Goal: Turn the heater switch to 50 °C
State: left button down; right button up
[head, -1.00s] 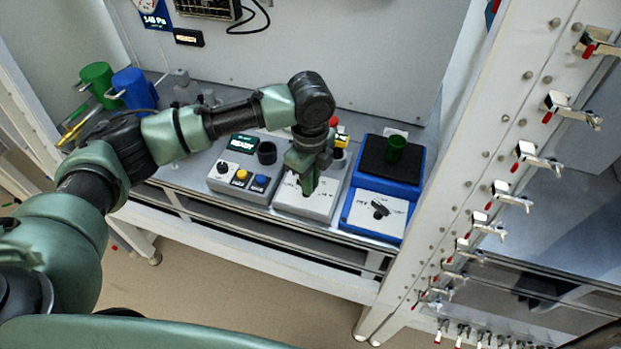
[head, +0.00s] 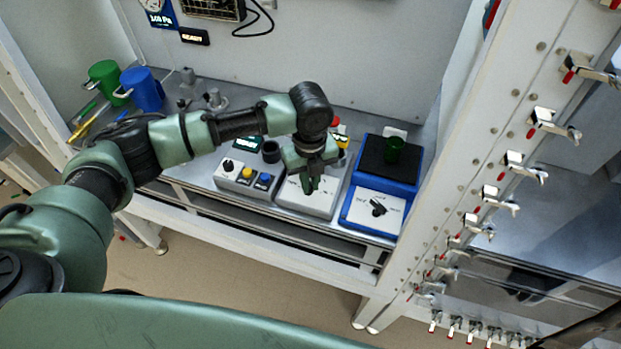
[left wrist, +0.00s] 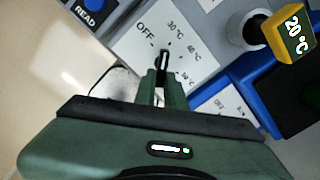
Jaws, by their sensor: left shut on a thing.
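The heater switch is a black knob with a white line (left wrist: 163,60) on a white-topped grey box marked OFF, 30, 40 and 50 °C; the box also shows in the head view (head: 322,205). The knob's white line points up in the left wrist view, roughly between OFF and 30 °C; its exact mark is hard to tell. My left gripper (head: 313,184) is over the box, its fingers (left wrist: 161,82) shut on the knob, hiding part of it. A yellow display (left wrist: 294,33) reads 20 °C. My right gripper is not in view.
A grey button box (head: 228,187) stands close on the left. Green (head: 104,78) and blue (head: 146,92) mugs stand far left. A frame with clamps rises right.

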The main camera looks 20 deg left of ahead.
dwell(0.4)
pick_arm(q)
jog(key=c, duration=1.5)
grip_release()
jog(key=shift+r, duration=0.1)
jog(key=shift+w+r, duration=0.1)
jog(key=shift+r, duration=0.3)
notch_tip(320, 180, up, 7)
jog(key=shift+f+b, duration=0.1)
jog(key=shift+b, duration=0.95)
